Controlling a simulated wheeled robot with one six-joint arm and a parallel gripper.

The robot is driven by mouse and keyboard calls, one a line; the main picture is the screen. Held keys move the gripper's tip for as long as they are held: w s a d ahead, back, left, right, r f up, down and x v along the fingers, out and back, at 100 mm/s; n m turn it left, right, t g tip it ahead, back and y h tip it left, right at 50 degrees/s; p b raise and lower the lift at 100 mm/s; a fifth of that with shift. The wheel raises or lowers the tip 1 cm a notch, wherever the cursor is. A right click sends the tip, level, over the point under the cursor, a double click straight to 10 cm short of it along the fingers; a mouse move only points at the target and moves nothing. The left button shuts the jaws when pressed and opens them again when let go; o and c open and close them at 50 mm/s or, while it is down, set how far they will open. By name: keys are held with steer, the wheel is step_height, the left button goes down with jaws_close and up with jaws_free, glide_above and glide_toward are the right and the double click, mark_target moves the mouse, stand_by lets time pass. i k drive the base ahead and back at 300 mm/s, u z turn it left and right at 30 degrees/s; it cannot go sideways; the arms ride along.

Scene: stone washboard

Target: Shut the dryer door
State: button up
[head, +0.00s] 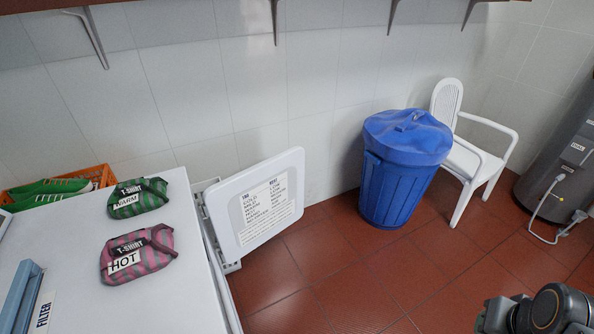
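The dryer door (265,203) is a white panel with rounded corners and a printed label. It stands open, swung out to the right of the white dryer (185,300). A hinge side of the door shows along the dryer's right edge. The dryer's front opening is not visible from here. Part of my arm shows at the bottom right corner, well apart from the door. My gripper's fingers are not in view.
On the dryer top lie a green striped T-shirt bundle (138,197) and a pink one (138,254). Behind is an orange crate (102,177) with green shoes. A blue bin (398,188), a white chair (474,160) and a grey tank (566,165) stand right. Red floor in front is clear.

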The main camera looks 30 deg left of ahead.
mark_target(245, 210)
steer(key=u, duration=0.3)
steer(key=i, duration=0.7)
steer(key=u, duration=1.35)
steer(key=i, duration=0.95)
steer(key=u, duration=0.6)
steer(key=i, duration=1.05)
steer(key=u, duration=0.05)
